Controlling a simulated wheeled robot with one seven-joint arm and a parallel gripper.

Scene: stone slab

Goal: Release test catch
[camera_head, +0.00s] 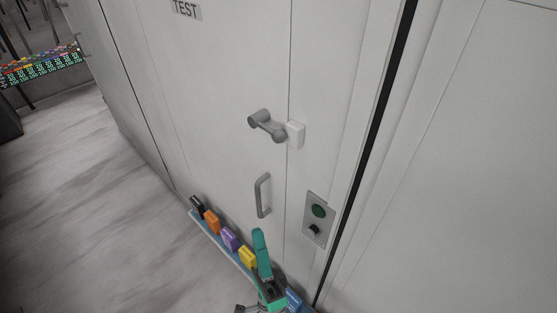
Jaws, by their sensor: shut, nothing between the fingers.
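A grey lever catch (267,127) sits on the white door below the "TEST" label (186,10). It slopes down to the right, and its lower right end is at a small white block (296,135) by the vertical seam. Whether the two are engaged cannot be told. A grey pull handle (262,195) is lower on the same door, which looks flush. I cannot make out my gripper in this view. A small dark metal part is cut off at the bottom edge, and I cannot tell what it is.
A metal plate (312,238) with a green button and black knob is right of the handle. A teal lever (262,253) stands low in front. A blue strip (207,229) carries several coloured blocks. Open floor (130,230) lies left; a table with coloured items (45,67) is far left.

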